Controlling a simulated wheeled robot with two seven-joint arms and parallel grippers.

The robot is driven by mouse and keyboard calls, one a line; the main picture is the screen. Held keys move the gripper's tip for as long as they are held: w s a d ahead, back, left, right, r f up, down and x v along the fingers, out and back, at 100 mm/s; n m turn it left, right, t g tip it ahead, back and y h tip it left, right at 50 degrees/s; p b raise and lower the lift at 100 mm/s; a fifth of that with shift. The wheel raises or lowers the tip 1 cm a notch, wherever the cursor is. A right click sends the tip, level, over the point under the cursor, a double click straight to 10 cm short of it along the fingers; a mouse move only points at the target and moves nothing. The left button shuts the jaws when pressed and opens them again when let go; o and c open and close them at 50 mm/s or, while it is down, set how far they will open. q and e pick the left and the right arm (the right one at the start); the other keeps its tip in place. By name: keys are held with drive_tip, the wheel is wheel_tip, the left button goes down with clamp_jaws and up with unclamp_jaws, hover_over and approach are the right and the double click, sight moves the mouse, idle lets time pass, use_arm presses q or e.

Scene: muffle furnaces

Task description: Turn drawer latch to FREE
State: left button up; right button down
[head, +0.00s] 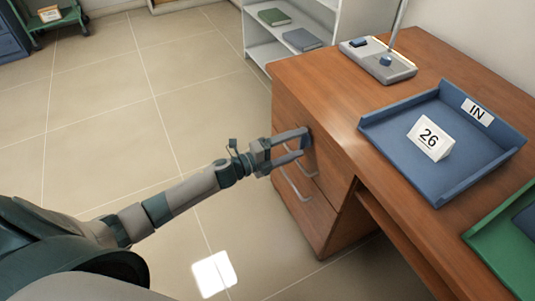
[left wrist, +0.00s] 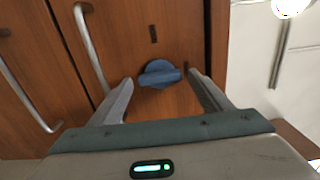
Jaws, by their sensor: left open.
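The drawer latch (left wrist: 160,74) is a blue knob with a raised grip bar on the wooden drawer front (left wrist: 185,30). In the left wrist view its bar lies roughly crosswise, with a small dark mark (left wrist: 153,34) above it. I cannot read any FREE lettering. My left gripper (head: 305,142) is open at the top drawer of the desk. Its fingers stand on either side of the latch in the left wrist view (left wrist: 162,83), with visible gaps and no clear contact. In the head view the gripper mostly hides the latch. My right gripper is not in view.
Metal drawer handles (head: 296,188) stick out below my left gripper. The wooden desktop (head: 330,95) carries a lamp base (head: 378,64), a blue IN tray (head: 370,125) with a 26 card (head: 430,138), and a green tray (head: 480,238). Open tiled floor (head: 110,110) lies left.

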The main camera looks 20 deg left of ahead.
use_arm(q)
drive_tip(key=v, duration=1.7)
drive_tip(key=shift+b, duration=0.45)
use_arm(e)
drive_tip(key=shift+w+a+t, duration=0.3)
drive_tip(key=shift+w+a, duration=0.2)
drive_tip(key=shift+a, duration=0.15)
use_arm(q)
drive_tip(key=shift+f, duration=0.15)
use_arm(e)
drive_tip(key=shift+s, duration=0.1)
